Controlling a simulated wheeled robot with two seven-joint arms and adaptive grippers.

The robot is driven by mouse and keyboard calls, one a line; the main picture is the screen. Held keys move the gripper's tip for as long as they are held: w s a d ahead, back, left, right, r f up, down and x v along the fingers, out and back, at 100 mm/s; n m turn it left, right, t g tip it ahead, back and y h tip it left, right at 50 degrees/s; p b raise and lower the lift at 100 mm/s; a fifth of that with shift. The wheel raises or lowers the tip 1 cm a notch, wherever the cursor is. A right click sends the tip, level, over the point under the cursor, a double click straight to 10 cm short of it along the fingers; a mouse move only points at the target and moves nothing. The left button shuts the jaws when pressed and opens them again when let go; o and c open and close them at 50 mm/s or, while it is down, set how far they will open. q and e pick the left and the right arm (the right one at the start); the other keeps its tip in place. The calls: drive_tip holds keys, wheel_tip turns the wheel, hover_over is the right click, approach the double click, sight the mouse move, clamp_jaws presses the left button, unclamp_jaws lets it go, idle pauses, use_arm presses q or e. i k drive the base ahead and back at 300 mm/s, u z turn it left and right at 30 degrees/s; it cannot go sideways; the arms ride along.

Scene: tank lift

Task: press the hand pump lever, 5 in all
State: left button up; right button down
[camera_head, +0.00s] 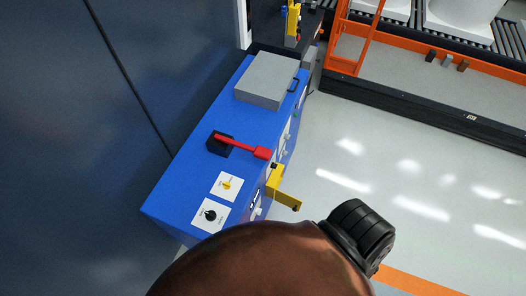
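A red lever (243,146) sits on a black base (221,143) on top of a blue cabinet (185,180). It reaches to the right, its wide end near the cabinet's right edge. A yellow lever (284,188) sticks out from the cabinet's right side, below the red one. No label shows which of the two is the hand pump lever. Neither of my grippers is in view, and nothing touches either lever.
A grey box (267,79) and two dials, yellow (228,185) and black (210,215), are on the cabinet top. A dark blue wall (80,120) stands left. An orange-framed roller conveyor (430,50) is at the back right. The grey floor (420,160) to the right is clear.

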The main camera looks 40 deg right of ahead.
sight(261, 152)
drive_tip(key=z, duration=0.05)
drive_tip(key=k, duration=0.5)
drive_tip(key=u, duration=1.05)
drive_tip(key=i, duration=0.8)
drive_tip(key=z, duration=1.35)
